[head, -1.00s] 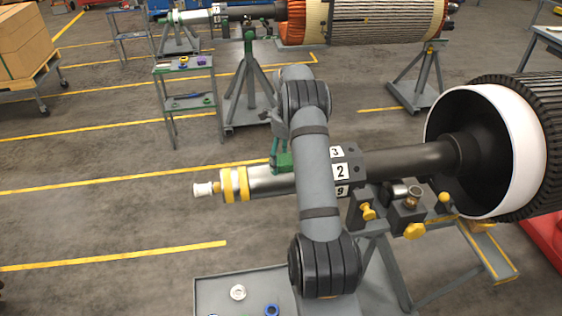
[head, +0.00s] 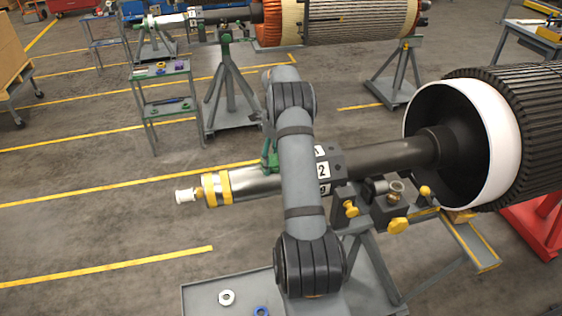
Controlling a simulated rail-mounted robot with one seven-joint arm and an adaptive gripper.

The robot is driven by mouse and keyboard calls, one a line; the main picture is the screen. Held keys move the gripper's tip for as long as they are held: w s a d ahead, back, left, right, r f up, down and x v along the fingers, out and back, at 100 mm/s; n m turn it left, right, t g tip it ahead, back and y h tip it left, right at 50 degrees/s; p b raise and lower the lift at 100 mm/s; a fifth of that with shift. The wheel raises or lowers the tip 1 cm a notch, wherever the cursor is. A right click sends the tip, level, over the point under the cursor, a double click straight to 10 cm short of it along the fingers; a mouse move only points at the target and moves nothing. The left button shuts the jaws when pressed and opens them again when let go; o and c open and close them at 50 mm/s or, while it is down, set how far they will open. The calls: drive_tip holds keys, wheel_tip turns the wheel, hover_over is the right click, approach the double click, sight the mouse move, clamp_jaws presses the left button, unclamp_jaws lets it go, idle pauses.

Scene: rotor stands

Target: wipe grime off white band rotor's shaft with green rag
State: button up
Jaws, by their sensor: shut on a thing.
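The white band rotor (head: 490,138) is at the right, with a dark shaft (head: 385,155) running left to a bright silver section (head: 246,184). Yellow bands (head: 217,189) and a white tip (head: 185,196) are at its left end. My gripper (head: 269,138) shows only partly, behind my arm, on the shaft's far side. It is shut on the green rag (head: 270,158), which shows as a small green patch at the silver section's upper edge. My arm hides the shaft just right of the rag. I cannot make out grime or whether the rag touches the metal.
A stand (head: 365,245) bears the near shaft, with yellow knobs (head: 398,226). A grey tray (head: 200,300) with a white ring (head: 227,298) and a blue ring (head: 261,311) is below. Another rotor (head: 350,22) and a small shelf cart (head: 160,75) stand behind. Open floor lies left.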

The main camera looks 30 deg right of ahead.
sight(252, 174)
drive_tip(key=shift+w+a+b, duration=0.3)
drive_tip(key=shift+w+a, duration=0.2)
drive_tip(key=shift+a, duration=1)
drive_tip(key=shift+w+a+b, duration=0.35)
drive_tip(key=shift+w+a, duration=0.1)
drive_tip(key=shift+a, duration=1.05)
drive_tip(key=shift+w+a+b, duration=0.3)
drive_tip(key=shift+w+a, duration=0.2)
drive_tip(key=shift+a, duration=1)
drive_tip(key=shift+d+r, duration=0.1)
drive_tip(key=shift+d, duration=0.05)
wheel_tip(252, 174, up, 6)
drive_tip(key=p, duration=0.5)
wheel_tip(252, 174, up, 3)
drive_tip(key=p, duration=0.2)
drive_tip(key=shift+p, duration=0.35)
